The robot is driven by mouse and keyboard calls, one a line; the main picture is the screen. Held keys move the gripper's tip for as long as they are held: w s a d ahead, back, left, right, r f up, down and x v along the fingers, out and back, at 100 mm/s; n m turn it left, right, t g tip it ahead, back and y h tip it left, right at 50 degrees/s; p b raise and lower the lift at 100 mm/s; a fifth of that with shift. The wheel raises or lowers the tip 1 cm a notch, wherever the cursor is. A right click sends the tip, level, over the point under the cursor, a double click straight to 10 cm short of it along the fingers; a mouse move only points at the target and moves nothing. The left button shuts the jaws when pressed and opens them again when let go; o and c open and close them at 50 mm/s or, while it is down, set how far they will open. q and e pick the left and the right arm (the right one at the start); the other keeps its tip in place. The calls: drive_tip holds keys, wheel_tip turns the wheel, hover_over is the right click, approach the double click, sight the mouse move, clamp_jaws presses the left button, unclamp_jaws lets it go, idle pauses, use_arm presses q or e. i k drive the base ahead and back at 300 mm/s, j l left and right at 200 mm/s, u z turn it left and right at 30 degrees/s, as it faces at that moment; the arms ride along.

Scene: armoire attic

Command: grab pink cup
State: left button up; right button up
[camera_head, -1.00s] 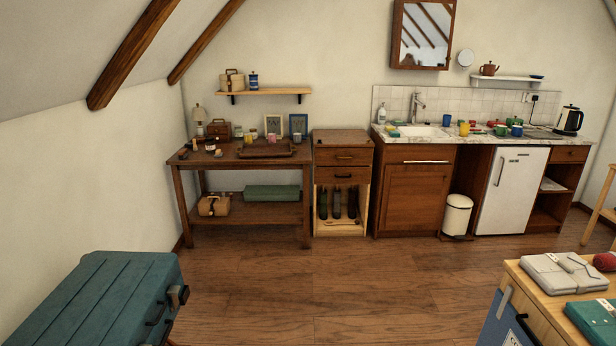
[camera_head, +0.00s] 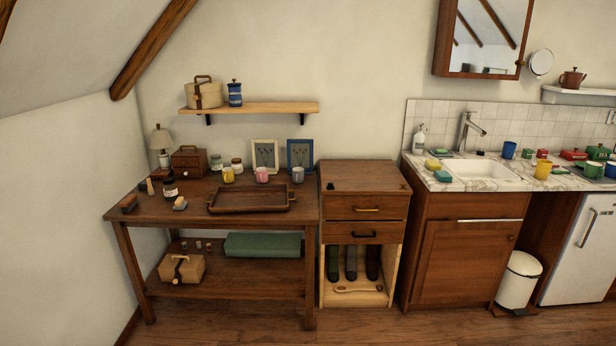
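The pink cup (camera_head: 262,174) stands upright on the wooden side table (camera_head: 150,213), behind a brown wooden tray (camera_head: 251,210). A yellow cup (camera_head: 228,174) stands to its left and a pale grey-blue cup (camera_head: 298,174) to its right. Two small picture frames lean behind the cups, one cream (camera_head: 265,154) and one blue (camera_head: 300,154). Neither of my grippers shows in the head view.
Jars, a lamp (camera_head: 161,145), a small brown box (camera_head: 190,161) and brushes crowd the table's left side. A drawer cabinet (camera_head: 364,215) and a sink counter (camera_head: 463,240) stand to the right. A shelf (camera_head: 250,107) hangs above. Little floor shows in front.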

sight(261, 173)
drive_tip(key=i+l+u, duration=0.2)
drive_tip(key=i, duration=0.25)
drive_tip(key=i+l+u, duration=0.15)
drive_tip(key=i, duration=0.25)
drive_tip(key=i+l+u, duration=0.2)
drive_tip(key=i+l, duration=0.1)
drive_tip(key=i, duration=0.1)
